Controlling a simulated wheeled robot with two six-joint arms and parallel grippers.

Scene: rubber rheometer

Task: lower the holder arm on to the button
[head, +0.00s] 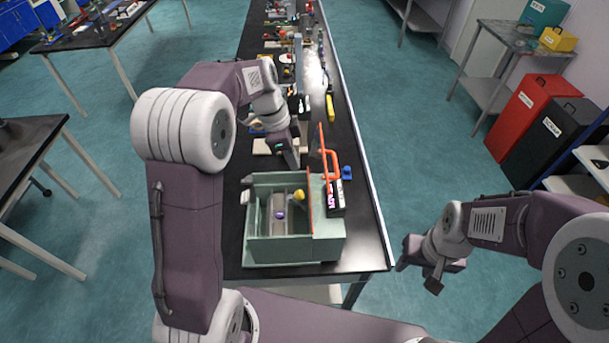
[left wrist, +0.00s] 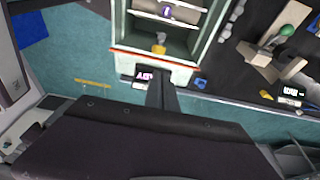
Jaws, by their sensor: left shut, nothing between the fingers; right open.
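The rheometer is a pale green box (head: 258,250) near the front end of the black table, and it shows upside down in the left wrist view (left wrist: 120,45). Its open chamber holds a purple piece (head: 281,215) and a yellow knob (head: 299,195). An orange frame (head: 331,165) stands upright at its right, by a lit display (head: 335,200). I cannot clearly tell the holder arm or the button apart. My left gripper (head: 293,160) is shut and empty, just behind the box; its dark fingers show in the left wrist view (left wrist: 160,93). My right gripper (head: 418,277) is open, off the table's right side.
A small blue item (head: 347,172) lies right of the box. Tools and parts crowd the long table (head: 362,225) farther back. Red bin (head: 525,115) and black bin (head: 550,145) stand on the floor at right. The floor between is clear.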

